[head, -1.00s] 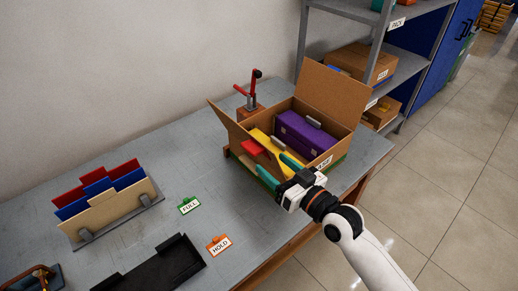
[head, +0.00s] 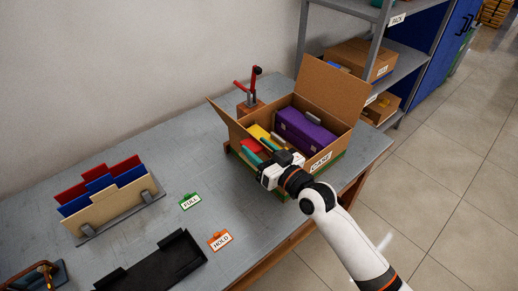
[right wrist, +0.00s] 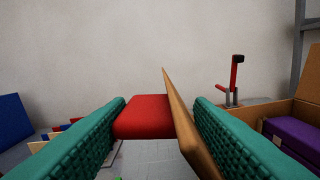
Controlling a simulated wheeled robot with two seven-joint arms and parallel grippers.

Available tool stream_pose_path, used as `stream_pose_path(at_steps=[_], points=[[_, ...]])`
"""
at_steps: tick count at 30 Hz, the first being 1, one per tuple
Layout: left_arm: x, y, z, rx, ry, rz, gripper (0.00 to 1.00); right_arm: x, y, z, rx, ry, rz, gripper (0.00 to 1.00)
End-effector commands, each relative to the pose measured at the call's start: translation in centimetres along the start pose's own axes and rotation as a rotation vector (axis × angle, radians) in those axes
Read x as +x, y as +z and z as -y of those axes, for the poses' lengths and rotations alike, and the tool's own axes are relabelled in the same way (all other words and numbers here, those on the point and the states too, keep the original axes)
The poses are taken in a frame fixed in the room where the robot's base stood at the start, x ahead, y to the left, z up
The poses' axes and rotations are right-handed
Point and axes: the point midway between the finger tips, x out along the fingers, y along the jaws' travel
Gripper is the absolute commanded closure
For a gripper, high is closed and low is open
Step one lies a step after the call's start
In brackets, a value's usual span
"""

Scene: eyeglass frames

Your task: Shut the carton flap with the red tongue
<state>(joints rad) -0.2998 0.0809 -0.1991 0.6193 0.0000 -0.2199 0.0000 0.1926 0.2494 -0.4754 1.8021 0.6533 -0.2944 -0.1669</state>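The open cardboard carton (head: 341,139) stands near the table's right end. Its left flap (head: 228,121) stands up, leaning outward. The red tongue (head: 250,146) sticks out from this flap, partly hidden by my right gripper (head: 258,151). In the right wrist view, the teal fingers of that gripper (right wrist: 160,115) are open. The red tongue (right wrist: 143,118) and the edge-on flap (right wrist: 176,110) lie between them; the tongue is by the left finger, the flap by the right. Contact cannot be told. My left gripper is not in view.
A purple case (head: 305,130) and a yellow item (head: 259,134) lie in the carton. Its back flap (head: 333,88) stands up. A red-handled device (head: 250,92) stands behind. A black tray (head: 155,266), FULL tag (head: 190,201) and HOLD tag (head: 220,241) lie at left.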

Motion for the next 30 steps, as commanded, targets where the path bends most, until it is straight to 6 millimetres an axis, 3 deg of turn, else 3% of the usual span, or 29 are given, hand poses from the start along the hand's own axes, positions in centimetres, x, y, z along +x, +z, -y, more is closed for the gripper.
stream_pose_path(at_steps=[3, 14, 30], points=[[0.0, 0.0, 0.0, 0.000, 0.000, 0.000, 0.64, 0.0, -0.1, 0.0, 0.003, 0.000, -0.001, 0.94], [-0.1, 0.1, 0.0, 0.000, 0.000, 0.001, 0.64, 0.0, 0.5, 0.8, 0.072, 0.001, -0.002, 0.94], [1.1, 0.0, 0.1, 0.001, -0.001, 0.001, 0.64, 0.0, 2.5, 6.0, 0.449, 0.001, -0.005, 0.94]])
